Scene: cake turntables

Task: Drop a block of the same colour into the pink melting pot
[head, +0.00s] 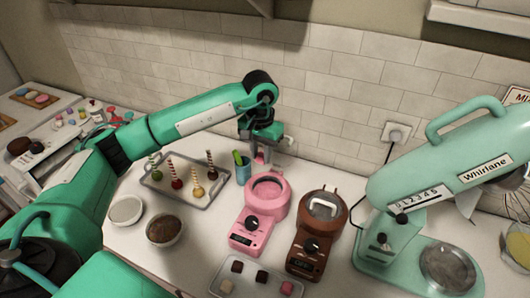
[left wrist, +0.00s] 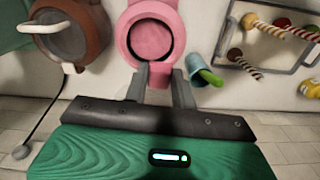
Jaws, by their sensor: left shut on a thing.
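The pink melting pot (head: 268,188) stands on the counter, its round top open and pink inside. It also shows in the left wrist view (left wrist: 131,38). My left gripper (head: 260,152) is just behind the pot's round top, pointing down. In the left wrist view its fingers (left wrist: 160,76) are shut on a small pink block (left wrist: 159,78), partly hidden between them. Another pink block (head: 287,288) lies in the front tray (head: 216,278), with dark blocks (head: 262,276) and a pale one (head: 227,286). My right gripper is not in view.
A brown melting pot (head: 303,262) with a handled lid stands right of the pink one. A blue cup (head: 243,173) and a tray of cake pops (head: 150,187) are at left. Two bowls (head: 165,230) (head: 126,210) stand front left. A mint mixer (head: 410,190) fills the right.

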